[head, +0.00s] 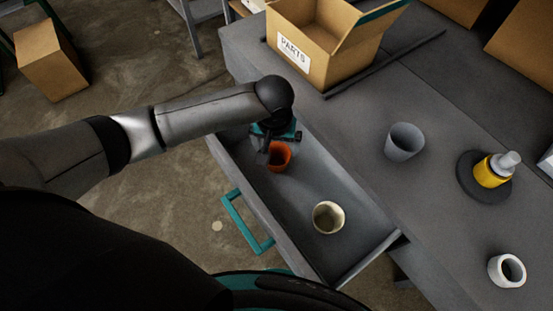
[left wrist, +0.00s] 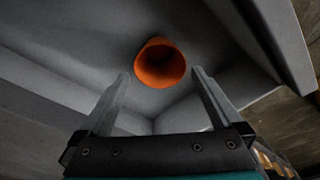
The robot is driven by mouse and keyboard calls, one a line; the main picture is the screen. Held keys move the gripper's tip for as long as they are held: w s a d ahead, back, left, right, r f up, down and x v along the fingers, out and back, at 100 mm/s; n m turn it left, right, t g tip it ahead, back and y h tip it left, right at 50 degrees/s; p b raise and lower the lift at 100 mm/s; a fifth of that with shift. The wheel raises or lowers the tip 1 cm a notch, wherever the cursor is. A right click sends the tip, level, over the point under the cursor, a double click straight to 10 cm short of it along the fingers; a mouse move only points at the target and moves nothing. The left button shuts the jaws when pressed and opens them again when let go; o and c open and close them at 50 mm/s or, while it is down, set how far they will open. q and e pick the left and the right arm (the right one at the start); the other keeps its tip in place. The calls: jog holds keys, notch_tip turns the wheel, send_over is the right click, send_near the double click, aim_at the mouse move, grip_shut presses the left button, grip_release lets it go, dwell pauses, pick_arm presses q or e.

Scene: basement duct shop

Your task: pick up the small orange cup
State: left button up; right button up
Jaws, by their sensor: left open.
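The small orange cup (head: 279,157) stands inside the open drawer (head: 301,199), toward its far left end. My left gripper (head: 266,146) is over that end of the drawer, right by the cup, and partly hides it in the head view. In the left wrist view the cup (left wrist: 160,64) shows its open mouth just beyond the two fingertips of my left gripper (left wrist: 160,76). The fingers are apart, one toward each side of the cup, with nothing held between them. My right gripper does not show in either view.
A cream cup (head: 328,217) stands in the same drawer, nearer its right end. The drawer walls border the gripper.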

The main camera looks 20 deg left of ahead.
pick_arm(q)
jog(key=b, duration=0.1)
send_over(277, 162)
jog(key=f, duration=0.4)
jog(key=shift+s+f, duration=0.3)
jog(key=shift+c, duration=0.2)
jog(key=c, duration=1)
